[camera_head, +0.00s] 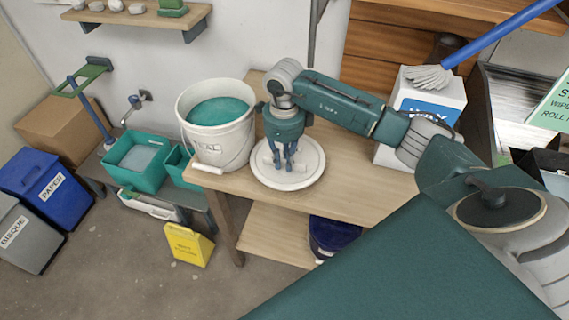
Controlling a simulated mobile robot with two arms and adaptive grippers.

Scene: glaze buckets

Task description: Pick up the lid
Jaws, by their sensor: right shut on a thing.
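The lid (312,170) is a round, white disc with a raised rim and a handle in its middle. It is on or just above the wooden table (350,193), to the right of the white bucket (223,141); I cannot tell whether it touches the wood. My right gripper (285,164) points down over the lid's centre and is shut on its handle, which the fingers partly hide. The bucket is uncovered and holds teal glaze (217,111). Its label is partly readable, and its wire handle with a white grip hangs at the front. My left gripper is not in view.
Teal tubs (137,162) stand left of the bucket. A dark blue bucket (331,237) sits on the lower shelf. A yellow floor sign (188,245) stands in front.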

